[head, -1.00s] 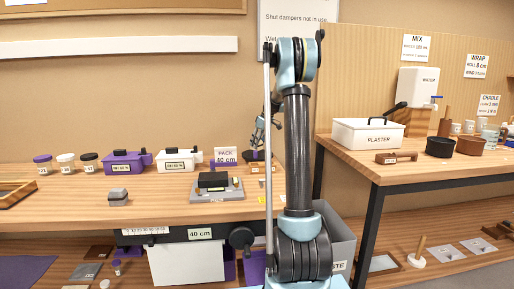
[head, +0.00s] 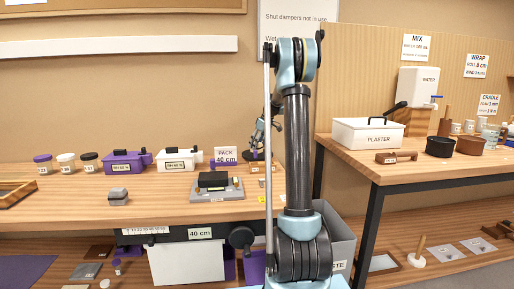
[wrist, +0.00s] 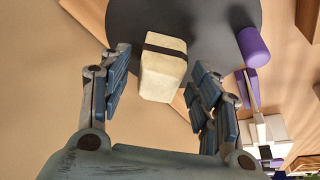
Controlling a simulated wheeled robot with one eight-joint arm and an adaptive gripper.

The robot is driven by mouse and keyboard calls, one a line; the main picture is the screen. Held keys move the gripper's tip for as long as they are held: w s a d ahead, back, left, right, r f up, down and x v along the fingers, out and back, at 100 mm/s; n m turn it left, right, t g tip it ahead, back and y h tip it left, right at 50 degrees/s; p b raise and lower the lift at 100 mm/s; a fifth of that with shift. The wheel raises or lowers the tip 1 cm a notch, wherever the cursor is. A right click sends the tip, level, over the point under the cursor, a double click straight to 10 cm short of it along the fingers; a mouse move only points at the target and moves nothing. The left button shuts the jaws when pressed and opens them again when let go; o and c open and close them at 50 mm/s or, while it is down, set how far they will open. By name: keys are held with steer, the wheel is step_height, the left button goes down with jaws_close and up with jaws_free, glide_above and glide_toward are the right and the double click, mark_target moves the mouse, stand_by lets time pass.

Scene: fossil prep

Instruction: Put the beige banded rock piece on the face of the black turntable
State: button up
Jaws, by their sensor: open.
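The beige banded rock piece (wrist: 161,75), a pale block with a dark band near its far end, is between the spread fingers of my gripper (wrist: 160,88) in the wrist view. The fingers stand apart from it on both sides, so my gripper is open. The black turntable (wrist: 215,25) shows as a dark disc behind and under the rock piece. The rock overlaps its near edge in the picture; whether its underside rests fully on the face is hidden. In the head view my gripper (head: 258,138) is low over the bench, partly behind my arm.
On the bench are a grey block with a black top (head: 214,182), a white container (head: 180,160), a purple container (head: 122,162) and several jars. The bench front is mostly clear.

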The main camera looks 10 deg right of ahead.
steer(key=v, duration=1.1)
steer(key=shift+r, duration=0.25)
